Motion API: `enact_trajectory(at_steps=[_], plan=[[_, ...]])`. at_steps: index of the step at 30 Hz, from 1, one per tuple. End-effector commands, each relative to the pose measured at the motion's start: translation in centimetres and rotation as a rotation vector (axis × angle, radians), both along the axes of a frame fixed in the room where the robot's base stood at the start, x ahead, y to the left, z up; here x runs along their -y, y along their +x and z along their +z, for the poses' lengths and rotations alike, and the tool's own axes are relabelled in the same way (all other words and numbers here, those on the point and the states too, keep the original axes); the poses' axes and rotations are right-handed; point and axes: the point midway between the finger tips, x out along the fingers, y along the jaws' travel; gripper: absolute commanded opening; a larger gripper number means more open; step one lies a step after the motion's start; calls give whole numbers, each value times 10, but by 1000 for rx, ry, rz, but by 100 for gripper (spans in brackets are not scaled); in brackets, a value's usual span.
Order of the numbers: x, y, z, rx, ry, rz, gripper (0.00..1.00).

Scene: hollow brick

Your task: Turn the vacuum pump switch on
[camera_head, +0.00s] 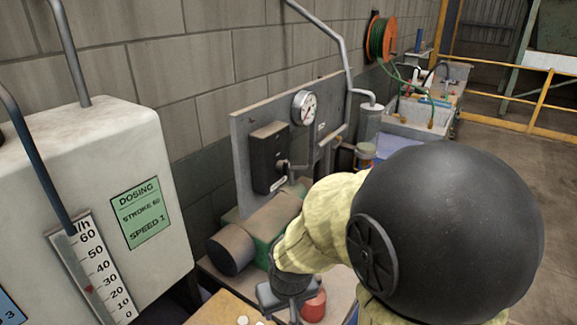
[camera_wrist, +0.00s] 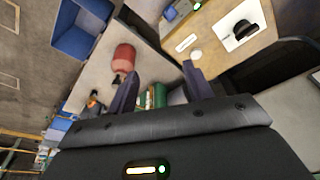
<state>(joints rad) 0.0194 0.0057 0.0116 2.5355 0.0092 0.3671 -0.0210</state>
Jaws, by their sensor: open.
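A dark switch box (camera_head: 268,158) is mounted on an upright grey panel (camera_head: 243,140) against the block wall. A small lever (camera_head: 288,166) sticks out from its right side; its exact setting is hard to tell. The green pump (camera_head: 268,222) with a dark motor end (camera_head: 231,249) sits below the panel, partly hidden by my arm. My gripper (camera_head: 283,311) is low in front of the pump, well below the switch box and apart from it. In the wrist view my gripper (camera_wrist: 160,84) has its fingers spread with nothing between them. The switch is not recognisable there.
A round gauge (camera_head: 304,107) sits on the panel's top edge. A red object (camera_head: 315,306) stands close beside my gripper, also seen in the wrist view (camera_wrist: 124,57). A white dosing unit (camera_head: 90,185) fills the left. A blue bin (camera_wrist: 83,28) shows in the wrist view.

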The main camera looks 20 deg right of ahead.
Motion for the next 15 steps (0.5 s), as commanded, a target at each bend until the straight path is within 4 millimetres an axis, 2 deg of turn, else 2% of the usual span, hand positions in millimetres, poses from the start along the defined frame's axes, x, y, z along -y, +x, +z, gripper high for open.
enact_trajectory(at_steps=[5, 8, 15], plan=[[10, 42, 16, 14, 9, 27, 51], [24, 76, 33, 30, 25, 56, 51], [63, 147, 89, 103, 96, 168, 51]])
